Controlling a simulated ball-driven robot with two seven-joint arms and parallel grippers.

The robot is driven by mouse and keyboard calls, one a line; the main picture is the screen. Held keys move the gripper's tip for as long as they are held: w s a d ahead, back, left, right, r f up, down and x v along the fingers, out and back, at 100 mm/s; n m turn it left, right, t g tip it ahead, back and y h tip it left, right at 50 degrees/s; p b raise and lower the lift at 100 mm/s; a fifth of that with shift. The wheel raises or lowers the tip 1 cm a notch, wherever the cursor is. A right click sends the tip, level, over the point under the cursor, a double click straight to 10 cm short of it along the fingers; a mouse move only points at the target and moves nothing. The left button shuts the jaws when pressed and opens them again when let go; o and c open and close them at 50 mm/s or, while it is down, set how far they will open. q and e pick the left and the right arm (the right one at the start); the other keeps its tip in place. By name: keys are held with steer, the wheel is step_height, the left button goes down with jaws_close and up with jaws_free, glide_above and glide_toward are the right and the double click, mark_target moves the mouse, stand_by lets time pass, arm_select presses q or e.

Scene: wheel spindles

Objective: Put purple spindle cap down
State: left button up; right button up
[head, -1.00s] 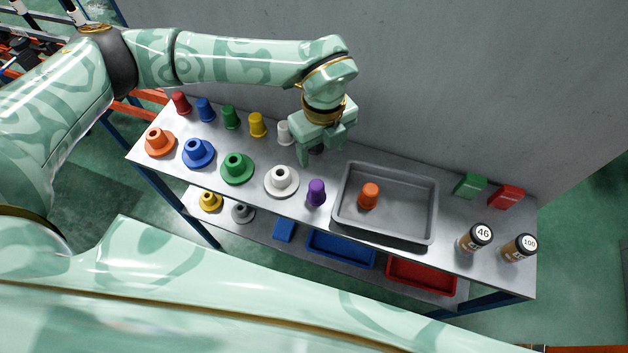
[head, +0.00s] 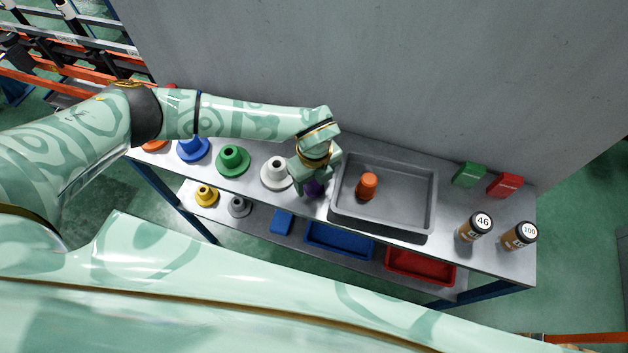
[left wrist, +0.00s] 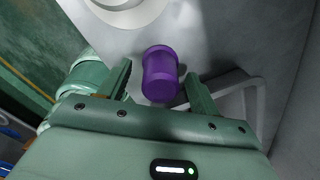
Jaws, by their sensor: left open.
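The purple spindle cap (head: 313,188) stands on the table between the white spindle and the grey tray, mostly hidden by my left gripper in the head view. In the left wrist view the purple cap (left wrist: 160,73) shows between the two fingers, with a gap visible on each side. My left gripper (head: 312,184) is open and low over the cap; its fingers also show in the left wrist view (left wrist: 160,85). My right gripper is not in view.
A white flanged spindle (head: 277,174) stands just left of the cap. The grey tray (head: 432,205) with an orange cap (head: 367,185) is close on the right. Green (head: 233,160) and blue (head: 193,148) spindles stand farther left. Two labelled bottles (head: 475,227) stand at right.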

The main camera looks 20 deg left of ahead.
arm_select(q)
steer(key=shift+f, duration=0.2)
steer(key=c, duration=1)
steer(key=shift+c, duration=0.3)
steer(key=shift+r, duration=0.15)
steer(key=shift+c, duration=0.3)
